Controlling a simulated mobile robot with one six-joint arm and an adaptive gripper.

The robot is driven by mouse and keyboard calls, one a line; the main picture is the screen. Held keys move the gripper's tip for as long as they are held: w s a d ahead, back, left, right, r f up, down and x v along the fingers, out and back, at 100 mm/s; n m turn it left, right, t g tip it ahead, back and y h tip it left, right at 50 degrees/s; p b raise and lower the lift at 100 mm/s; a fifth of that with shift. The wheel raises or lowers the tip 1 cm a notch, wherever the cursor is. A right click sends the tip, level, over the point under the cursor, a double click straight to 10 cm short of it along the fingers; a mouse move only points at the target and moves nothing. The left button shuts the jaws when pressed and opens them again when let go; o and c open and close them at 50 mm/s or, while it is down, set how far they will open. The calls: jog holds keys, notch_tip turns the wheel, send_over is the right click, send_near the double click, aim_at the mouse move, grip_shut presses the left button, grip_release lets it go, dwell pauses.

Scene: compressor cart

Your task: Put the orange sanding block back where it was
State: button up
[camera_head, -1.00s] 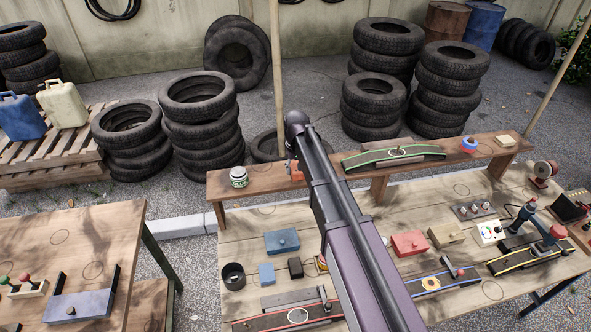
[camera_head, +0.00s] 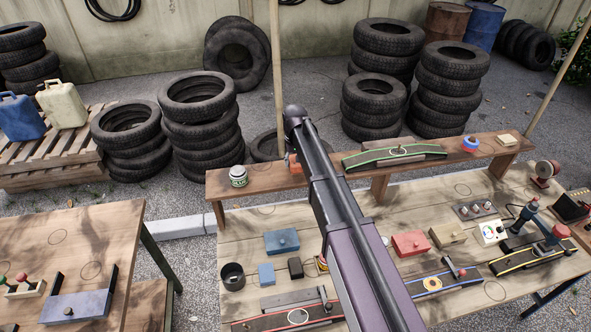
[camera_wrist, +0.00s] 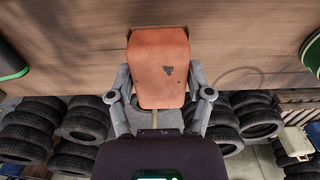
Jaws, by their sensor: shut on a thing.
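The orange sanding block (camera_wrist: 160,65) sits between the two fingers of my gripper (camera_wrist: 162,92) in the wrist view, with small dark marks on its face. The gripper is shut on it. In the head view the block (camera_head: 295,164) shows as a small orange patch at the raised wooden shelf (camera_head: 330,172), partly hidden by my arm, between the can and the green-edged track. In the wrist view the block's far end overlaps the shelf wood (camera_wrist: 225,40); I cannot tell whether it touches. My arm hides the fingers in the head view.
A drawn circle (camera_wrist: 240,78) marks the shelf beside the block. A white and green can (camera_head: 238,176) stands left of it, and a green-edged track (camera_head: 394,155) lies to the right. The workbench below holds several blocks and tools. Stacked tyres (camera_head: 203,128) stand behind.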

jog(key=shift+f+b, duration=0.95)
jog(key=shift+f, duration=0.35)
jog(key=shift+f, duration=0.15)
jog(key=o, duration=1)
jog(key=shift+r, duration=0.2)
notch_tip(320, 180, up, 12)
jog(key=p, duration=1.2)
jog(key=shift+s, duration=0.1)
